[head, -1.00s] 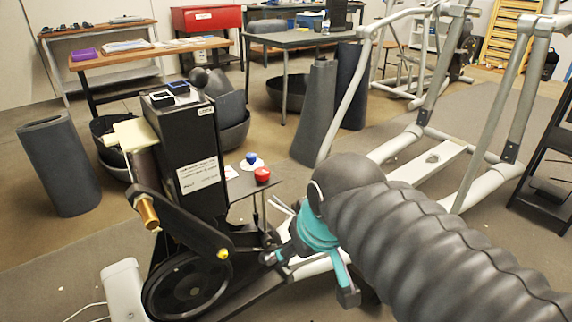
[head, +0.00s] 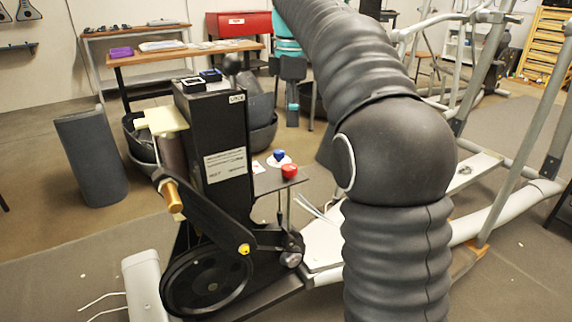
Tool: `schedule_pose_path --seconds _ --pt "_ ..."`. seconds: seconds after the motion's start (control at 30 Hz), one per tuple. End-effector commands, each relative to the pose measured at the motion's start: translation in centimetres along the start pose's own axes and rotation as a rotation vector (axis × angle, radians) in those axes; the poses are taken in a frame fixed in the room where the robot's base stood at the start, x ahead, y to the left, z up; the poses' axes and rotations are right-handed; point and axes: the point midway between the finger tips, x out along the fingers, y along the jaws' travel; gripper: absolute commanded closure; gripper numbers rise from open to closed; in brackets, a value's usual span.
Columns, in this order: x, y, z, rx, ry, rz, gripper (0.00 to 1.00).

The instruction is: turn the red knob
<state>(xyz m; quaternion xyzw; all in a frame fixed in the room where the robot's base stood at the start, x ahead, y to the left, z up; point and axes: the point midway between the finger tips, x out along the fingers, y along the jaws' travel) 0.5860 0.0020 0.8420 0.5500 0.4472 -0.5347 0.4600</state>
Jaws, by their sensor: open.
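The red knob (head: 289,170) stands on a small dark shelf (head: 285,183) on the right side of the black upright box of the exercise machine. A blue knob (head: 279,155) on a white round base sits just behind it. My gripper (head: 292,117) shows small, hanging below the teal wrist, above the red knob in the picture and apart from it. It holds nothing that I can see. Its fingers are too small to make out clearly. My thick grey arm crosses the right middle of the view and hides part of the machine behind it.
The machine's black box (head: 211,130) carries a paper label and small devices on top. Its flywheel (head: 207,287) and a crank lie below. A wooden-topped table (head: 190,53) and a red cabinet (head: 237,24) stand behind. A grey cylinder (head: 91,158) is at left, with open floor around it.

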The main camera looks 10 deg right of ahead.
Motion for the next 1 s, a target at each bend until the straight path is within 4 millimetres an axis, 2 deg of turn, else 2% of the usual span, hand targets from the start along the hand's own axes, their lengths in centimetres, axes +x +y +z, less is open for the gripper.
schedule_pose_path --seconds 0.13,0.37,0.8,1.0 --pt "0.4 1.4 -0.3 -0.076 -0.003 -0.022 0.32" --pt "2.1 1.5 -0.3 -0.099 -0.004 -0.031 0.32" --pt "10.1 1.2 -0.2 -0.096 -0.004 -0.03 0.32" --pt "12.8 1.1 -0.2 -0.096 -0.004 -0.029 0.32"
